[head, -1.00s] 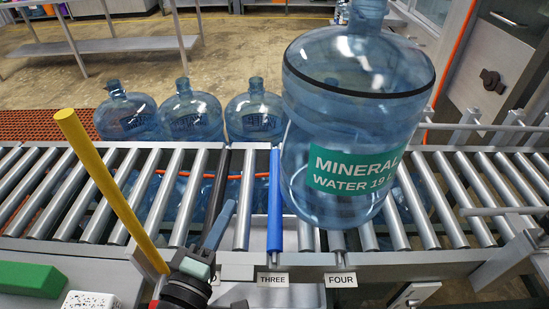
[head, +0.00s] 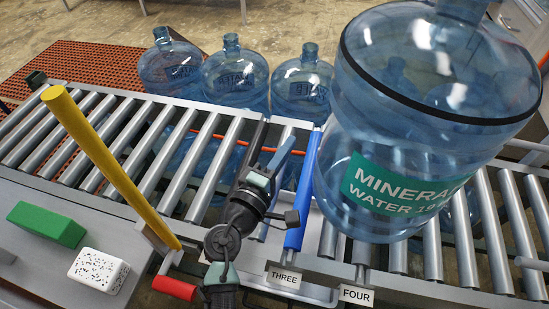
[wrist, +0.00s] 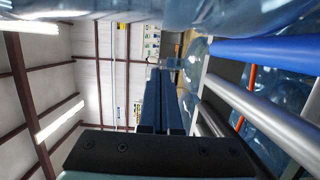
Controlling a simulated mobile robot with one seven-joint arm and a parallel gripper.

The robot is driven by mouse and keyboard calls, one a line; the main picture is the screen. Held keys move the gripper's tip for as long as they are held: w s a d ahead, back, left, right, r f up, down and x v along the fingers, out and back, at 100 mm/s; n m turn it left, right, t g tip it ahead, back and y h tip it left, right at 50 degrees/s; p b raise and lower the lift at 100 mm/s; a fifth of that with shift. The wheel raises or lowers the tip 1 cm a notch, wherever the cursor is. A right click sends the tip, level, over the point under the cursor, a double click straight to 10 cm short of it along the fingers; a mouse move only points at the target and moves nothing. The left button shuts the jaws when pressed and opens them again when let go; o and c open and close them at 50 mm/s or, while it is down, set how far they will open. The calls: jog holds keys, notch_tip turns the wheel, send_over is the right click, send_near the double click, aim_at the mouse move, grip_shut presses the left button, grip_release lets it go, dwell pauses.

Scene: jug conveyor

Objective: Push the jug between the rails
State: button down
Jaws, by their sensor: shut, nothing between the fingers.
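A large clear blue jug (head: 350,190) with a green MINERAL WATER label and a black band stands upright on the roller conveyor in the head view. Its base is just right of the blue roller (head: 305,190), over the FOUR sign (head: 356,295). My gripper (head: 283,150) is shut and empty, left of the jug and close to the blue roller. In the wrist view, my closed fingers (wrist: 162,95) point ahead, and the jug's side (wrist: 230,12) fills the top edge. I cannot tell whether they touch. Metal conveyor side rails (head: 410,282) run along the rollers.
Several clear jugs (head: 235,75) stand behind the conveyor. A yellow post (head: 110,165) slants up at the left. A green block (head: 47,224) and a white speckled block (head: 99,272) lie on the front ledge. The rollers left of the black roller (head: 255,145) are clear.

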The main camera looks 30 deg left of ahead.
jog(key=shift+w+d+p, duration=0.15)
jog(key=shift+w+d, duration=0.15)
jog(key=shift+d, duration=0.35)
jog(key=shift+w+d+p, duration=0.2)
jog(key=shift+w+d, duration=0.1)
jog(key=shift+d, duration=0.3)
jog(key=shift+w+d+p, duration=0.15)
jog(key=shift+w+d, duration=0.15)
jog(key=shift+d, duration=0.35)
